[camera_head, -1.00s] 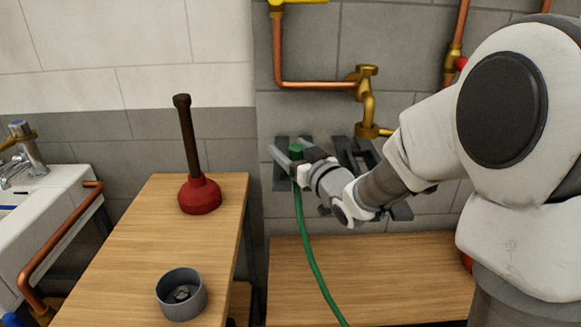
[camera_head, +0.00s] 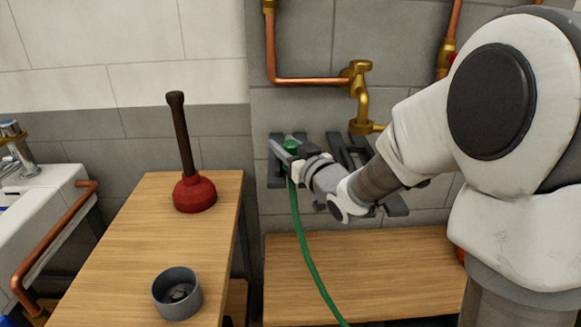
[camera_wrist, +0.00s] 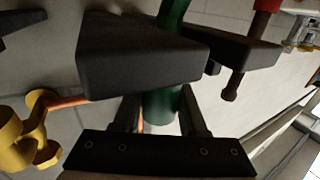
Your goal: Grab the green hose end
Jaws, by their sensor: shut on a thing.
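The green hose end (camera_head: 291,145) sits at a dark wall bracket (camera_head: 275,170), with the green hose (camera_head: 302,235) hanging below it. My gripper (camera_head: 288,155) is at the bracket, shut on the hose end from the right. In the wrist view, my gripper's fingers (camera_wrist: 160,118) stand on both sides of the green hose end (camera_wrist: 160,106). A dark bracket arm (camera_wrist: 140,55) covers part of the hose there.
A brass tap (camera_head: 362,95) with copper pipe is on the wall above. More dark brackets (camera_head: 345,150) are beside the gripper. A wooden bench (camera_head: 150,240) at left holds a red plunger (camera_head: 194,194) and a grey cup (camera_head: 177,300). A lower wooden bench (camera_head: 390,265) is clear.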

